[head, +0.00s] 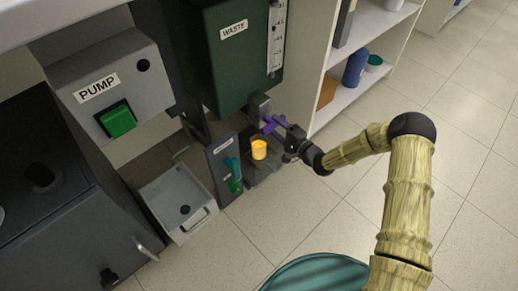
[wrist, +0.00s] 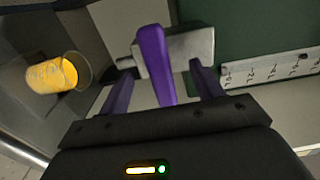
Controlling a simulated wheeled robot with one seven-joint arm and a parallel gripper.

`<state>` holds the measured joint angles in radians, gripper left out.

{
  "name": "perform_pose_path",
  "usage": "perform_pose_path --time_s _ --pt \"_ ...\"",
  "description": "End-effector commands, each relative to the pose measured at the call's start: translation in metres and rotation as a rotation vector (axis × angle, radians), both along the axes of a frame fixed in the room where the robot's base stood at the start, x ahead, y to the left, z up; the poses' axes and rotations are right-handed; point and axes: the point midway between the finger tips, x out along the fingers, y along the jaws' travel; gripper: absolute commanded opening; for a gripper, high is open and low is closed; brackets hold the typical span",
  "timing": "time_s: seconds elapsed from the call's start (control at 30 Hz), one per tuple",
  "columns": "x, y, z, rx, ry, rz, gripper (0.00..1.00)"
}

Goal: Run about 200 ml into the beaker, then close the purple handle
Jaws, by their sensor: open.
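The purple handle (head: 268,126) sits on a grey valve block (head: 260,108) below the green WASTE tank (head: 235,50). In the wrist view the handle (wrist: 153,65) lies between the two fingers of my gripper (wrist: 160,78), with gaps on both sides. My gripper (head: 283,128) is open at the handle in the head view. The beaker (head: 259,149) stands below the valve and holds yellow-orange liquid. In the wrist view the beaker (wrist: 58,74) is largely filled, with clear glass near its rim. I cannot read its marks. No stream of liquid is distinguishable.
A grey panel with teal and green parts (head: 222,172) stands left of the beaker. A PUMP box (head: 105,85) with a green switch and a pale lidded container (head: 178,196) are further left. Shelves (head: 345,98) stand at right. The tiled floor at lower right is clear.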

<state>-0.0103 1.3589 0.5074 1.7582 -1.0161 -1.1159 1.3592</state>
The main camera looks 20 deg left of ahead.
Motion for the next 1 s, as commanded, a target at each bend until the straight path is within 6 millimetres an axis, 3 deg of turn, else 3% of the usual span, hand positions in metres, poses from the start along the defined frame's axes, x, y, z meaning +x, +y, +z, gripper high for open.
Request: perform_pose_path --time_s 1.0 --pt "-0.028 -0.068 0.001 0.0 0.001 -0.001 0.65"
